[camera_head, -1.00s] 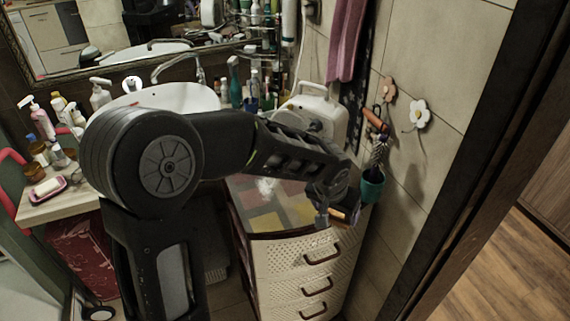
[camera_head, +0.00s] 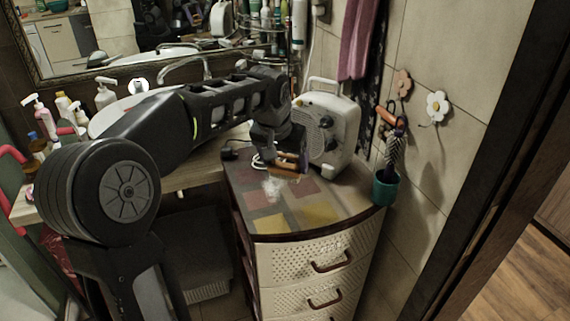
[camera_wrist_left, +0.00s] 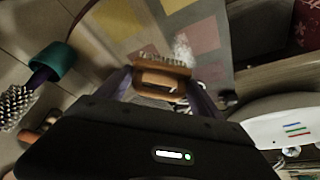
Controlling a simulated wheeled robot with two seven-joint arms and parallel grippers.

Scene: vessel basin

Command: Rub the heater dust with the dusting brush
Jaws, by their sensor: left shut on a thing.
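A white heater (camera_head: 328,130) stands at the back of the drawer cabinet's patterned top. A whitish patch of dust (camera_head: 272,188) lies on that top, in front of the heater; in the left wrist view it shows as a pale smear (camera_wrist_left: 183,50). My left gripper (camera_head: 283,158) is shut on the dusting brush (camera_head: 288,170), which has a brown wooden body and bristles. The brush is beside the heater, close to the dust. In the left wrist view the brush (camera_wrist_left: 160,80) sits between the fingers, bristles toward the dust; I cannot tell if they touch it. My right gripper is not seen.
A green cup (camera_head: 385,188) with a round hairbrush hangs on the wall at the cabinet's right, below flower hooks (camera_head: 437,106). The sink counter with several bottles is at the left. The front of the cabinet top (camera_head: 330,205) is clear.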

